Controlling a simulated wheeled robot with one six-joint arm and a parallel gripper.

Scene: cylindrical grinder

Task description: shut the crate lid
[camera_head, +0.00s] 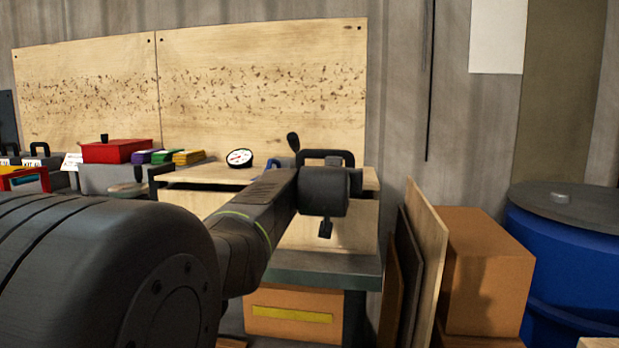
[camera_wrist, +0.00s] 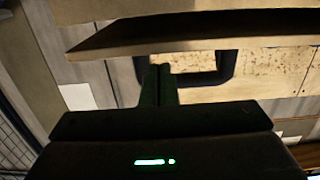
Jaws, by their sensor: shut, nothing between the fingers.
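The pale wooden crate (camera_head: 352,222) stands on the bench, partly hidden behind my arm. Its lid (camera_head: 205,173) lies nearly level, with a dark gap under its left part. A black handle (camera_head: 345,156) stands up from the lid. My gripper (camera_head: 326,229) is shut and empty, pointing down in front of the crate; my wrist hides part of the lid's front edge. In the wrist view, my shut fingers (camera_wrist: 160,82) are near the lid's brown edge (camera_wrist: 150,47) and overlap the black handle (camera_wrist: 228,70). I cannot tell whether they touch.
A gauge (camera_head: 240,157), coloured blocks (camera_head: 187,157) and a red box (camera_head: 115,151) are at the back left. Leaning boards (camera_head: 428,260), a cardboard box (camera_head: 485,265) and a blue drum (camera_head: 570,250) stand right of the bench (camera_head: 325,270).

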